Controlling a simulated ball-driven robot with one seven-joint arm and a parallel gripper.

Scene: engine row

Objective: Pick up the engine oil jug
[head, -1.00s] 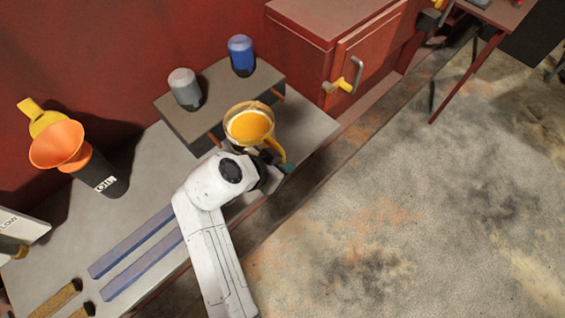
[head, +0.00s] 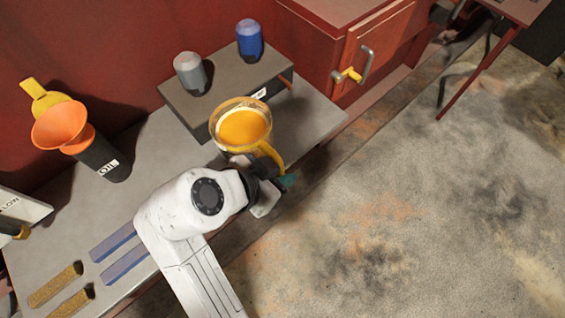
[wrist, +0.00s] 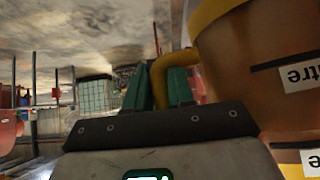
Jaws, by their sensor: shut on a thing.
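The engine oil jug (head: 243,128) is a clear round jug holding amber liquid, with a yellow rim and handle. My gripper (head: 279,180) is at its handle on the lower right side in the head view. In the wrist view, the yellow handle (wrist: 163,72) passes between the green fingertips of my gripper (wrist: 158,88), which is shut on it. The jug's side (wrist: 250,70) with printed labels fills the right of that view. The jug looks roughly upright and raised above the bench. Its base is hidden in the head view.
A low grey shelf (head: 235,100) behind the jug carries a grey canister (head: 190,73) and a blue canister (head: 249,40). A black OIL container (head: 105,160) with an orange funnel (head: 60,125) stands left. Blue bars (head: 125,265) lie on the bench (head: 60,225). Open floor lies right.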

